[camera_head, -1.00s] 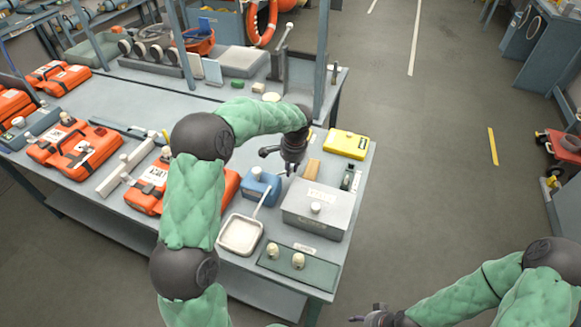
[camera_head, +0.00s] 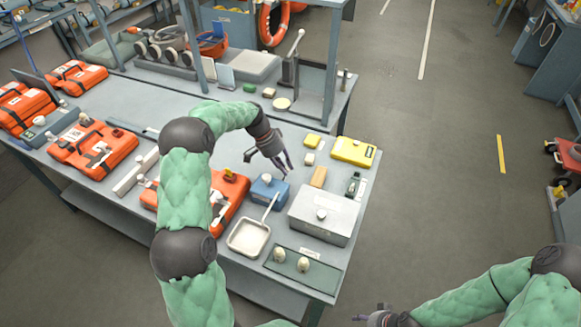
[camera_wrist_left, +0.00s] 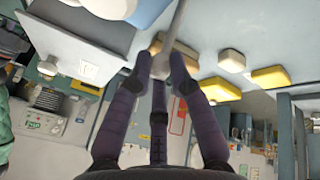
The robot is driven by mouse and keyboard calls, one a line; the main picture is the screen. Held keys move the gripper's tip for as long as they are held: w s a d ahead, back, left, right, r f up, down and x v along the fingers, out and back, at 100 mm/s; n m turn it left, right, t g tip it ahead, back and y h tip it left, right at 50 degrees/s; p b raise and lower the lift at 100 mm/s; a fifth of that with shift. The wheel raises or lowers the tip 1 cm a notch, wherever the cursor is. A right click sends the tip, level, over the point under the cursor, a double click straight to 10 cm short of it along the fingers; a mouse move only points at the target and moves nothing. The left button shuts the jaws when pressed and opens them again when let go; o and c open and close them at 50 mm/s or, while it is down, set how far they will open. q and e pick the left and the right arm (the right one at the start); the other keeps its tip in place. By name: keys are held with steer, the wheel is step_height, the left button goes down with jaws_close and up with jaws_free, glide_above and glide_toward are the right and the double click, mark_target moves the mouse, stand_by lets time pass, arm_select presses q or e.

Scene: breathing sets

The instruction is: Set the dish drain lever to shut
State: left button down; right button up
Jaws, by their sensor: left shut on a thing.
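The square white dish (camera_head: 249,237) lies near the front of the table, between the orange case and the grey box. Its thin pale lever (camera_head: 271,207) runs from the far right side of the dish, up and to the right past the blue box. My left gripper (camera_head: 286,170) is at the lever's far end. In the left wrist view, the grey lever (camera_wrist_left: 172,35) runs in from the top to the fingertips of my left gripper (camera_wrist_left: 160,70), which are shut on its round end. My right gripper (camera_head: 362,316) is at the bottom, away from the table; its finger opening is unclear.
The blue box (camera_head: 262,192) stands close beside the lever. The grey box (camera_head: 325,220) is right of the dish, with a green panel with two pale knobs (camera_head: 290,262) in front. A wooden block (camera_head: 318,177) and yellow case (camera_head: 353,151) are farther right.

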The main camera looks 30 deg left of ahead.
arm_select(q)
steer(key=shift+a+h+b, duration=0.3)
steer(key=shift+a+h, duration=0.2)
steer(key=shift+a, duration=0.8)
steer(key=c, duration=1.1)
jaws_free()
steer(key=shift+c, duration=0.2)
steer(key=shift+a, duration=0.15)
steer(key=v, duration=1.2)
steer(key=shift+s, duration=0.15)
